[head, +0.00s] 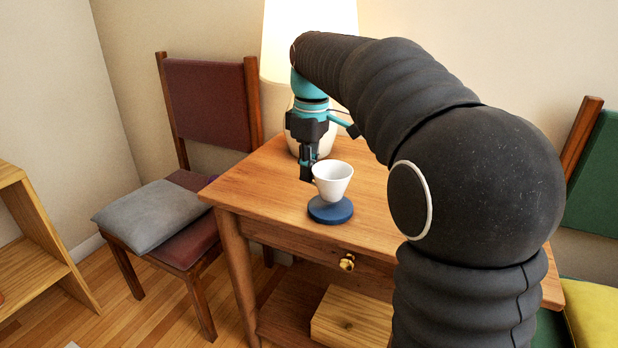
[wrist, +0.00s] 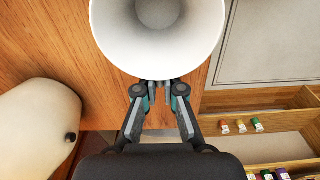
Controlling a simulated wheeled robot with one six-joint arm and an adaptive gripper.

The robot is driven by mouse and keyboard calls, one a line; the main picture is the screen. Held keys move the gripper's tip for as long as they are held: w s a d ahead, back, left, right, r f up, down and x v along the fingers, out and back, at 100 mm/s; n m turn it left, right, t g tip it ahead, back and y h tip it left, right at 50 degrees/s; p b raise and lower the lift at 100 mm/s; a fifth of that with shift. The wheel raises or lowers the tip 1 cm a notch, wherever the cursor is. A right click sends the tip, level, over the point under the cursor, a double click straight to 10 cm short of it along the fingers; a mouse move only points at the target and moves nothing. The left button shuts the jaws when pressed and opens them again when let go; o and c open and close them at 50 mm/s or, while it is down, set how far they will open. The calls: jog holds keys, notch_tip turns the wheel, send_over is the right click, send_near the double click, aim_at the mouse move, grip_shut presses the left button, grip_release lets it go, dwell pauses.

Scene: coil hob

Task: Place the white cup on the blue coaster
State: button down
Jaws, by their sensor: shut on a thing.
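The white cup (head: 333,182) is upright over the blue coaster (head: 330,211) near the table's front edge. Its base looks to be on or just above the coaster; I cannot tell which. My gripper (head: 309,172) points down at the cup's left side, shut on its wall. In the wrist view the cup (wrist: 160,45) fills the top middle, seen from above. My gripper's fingertips (wrist: 159,90) meet at its near rim. The coaster is hidden there.
The wooden table (head: 262,188) has a lamp (head: 310,35) at the back, behind my gripper. A chair with a grey cushion (head: 150,212) stands at the left. A drawer with a brass knob (head: 347,262) is below the tabletop. The tabletop left of the cup is clear.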

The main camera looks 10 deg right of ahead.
jog(key=shift+f, duration=1)
jog(key=shift+f, duration=0.15)
jog(key=c, duration=1.3)
grip_release()
